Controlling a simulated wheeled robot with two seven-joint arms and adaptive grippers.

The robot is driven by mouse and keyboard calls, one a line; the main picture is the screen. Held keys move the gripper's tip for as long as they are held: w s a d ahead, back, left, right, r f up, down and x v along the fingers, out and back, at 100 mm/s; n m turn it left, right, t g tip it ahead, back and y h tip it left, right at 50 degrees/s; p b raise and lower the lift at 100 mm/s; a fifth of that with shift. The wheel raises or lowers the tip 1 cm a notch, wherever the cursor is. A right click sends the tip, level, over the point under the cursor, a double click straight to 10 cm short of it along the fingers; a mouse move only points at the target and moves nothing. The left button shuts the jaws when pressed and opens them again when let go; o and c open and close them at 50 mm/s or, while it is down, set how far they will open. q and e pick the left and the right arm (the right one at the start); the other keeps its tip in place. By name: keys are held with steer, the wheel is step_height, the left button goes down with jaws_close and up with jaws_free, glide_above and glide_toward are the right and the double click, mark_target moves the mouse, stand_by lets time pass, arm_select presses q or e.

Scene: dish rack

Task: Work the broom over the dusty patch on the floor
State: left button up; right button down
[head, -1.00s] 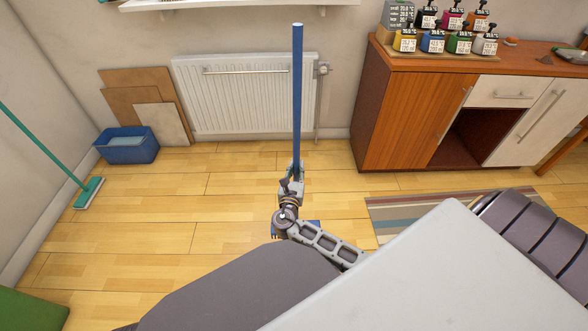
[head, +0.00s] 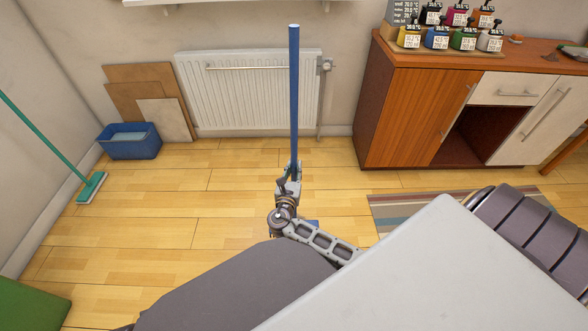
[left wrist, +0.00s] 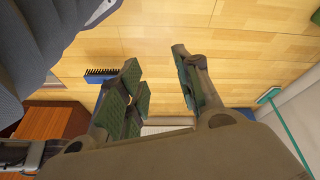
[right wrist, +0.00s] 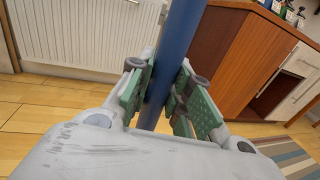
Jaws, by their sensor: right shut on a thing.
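The broom has a long blue handle (head: 294,95) that stands nearly upright in the head view. My right gripper (head: 289,178) is shut on the handle; the right wrist view shows the blue handle (right wrist: 176,60) between its green-padded fingers (right wrist: 157,100). A bit of the blue broom head (head: 313,224) shows behind my arm. In the left wrist view the blue broom head (left wrist: 101,74) shows its dark bristles. My left gripper (left wrist: 162,75) is open and empty, apart from the broom. I cannot make out a dusty patch; my own body covers the near floor.
A white radiator (head: 250,95) and leaning boards (head: 135,100) stand at the wall. A blue bin (head: 130,148) and a teal mop (head: 92,187) are at left. A wooden cabinet (head: 415,115) and striped rug (head: 400,208) are at right. The floor (head: 150,215) at left-centre is clear.

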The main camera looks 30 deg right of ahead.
mark_target(294, 179)
arm_select(q)
steer(key=shift+a+r, duration=0.1)
steer(key=shift+r, duration=0.05)
arm_select(e)
steer(key=shift+r, duration=0.1)
